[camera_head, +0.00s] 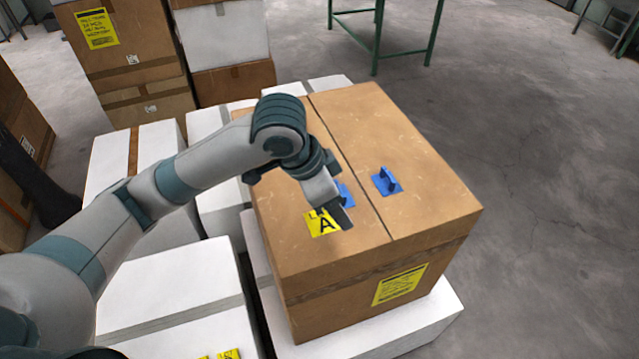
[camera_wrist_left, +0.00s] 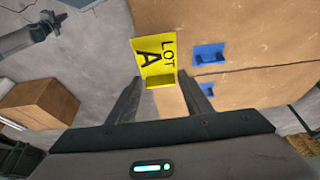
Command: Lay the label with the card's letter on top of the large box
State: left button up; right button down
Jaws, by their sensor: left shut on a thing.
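A yellow label (camera_head: 321,223) marked LOT A is held in my left gripper (camera_head: 340,212). In the left wrist view the label (camera_wrist_left: 155,55) has its folded tab between the two fingers (camera_wrist_left: 160,90). The large brown box (camera_head: 410,165) stands below it, and the label is over the near left part of its top. I cannot tell whether the label touches the cardboard. My right gripper (camera_wrist_left: 57,20) shows small at the upper left of the left wrist view, clear of the box; its jaws are too small to judge. I cannot make out the card.
Two blue tabbed pieces (camera_head: 386,180) (camera_head: 346,194) are on the box top, one partly hidden by my gripper. A yellow sheet (camera_head: 400,285) is on the box's front. White boxes (camera_head: 180,290) surround the left side. A green-legged table (camera_head: 378,30) stands behind; floor at right is clear.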

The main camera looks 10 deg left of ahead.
pick_arm(q)
jog(key=w+a+f+p, duration=0.1)
jog(key=w+a+f, duration=0.1)
jog(key=w+a+f+p, duration=0.1)
jog(key=w+a, duration=0.1)
jog(key=w+a+f+p, duration=0.1)
jog(key=w+a+f, duration=0.1)
jog(key=w+a, duration=0.1)
jog(key=shift+f, duration=0.3)
jog(key=shift+w+a+f, duration=0.1)
jog(key=shift+a+f, duration=0.05)
jog(key=shift+f, duration=0.1)
notch_tip(320, 180, down, 3)
jog(key=shift+r+p, duration=0.1)
jog(key=shift+p, duration=1.15)
jog(key=shift+f, duration=0.6)
jog(key=shift+f, duration=0.1)
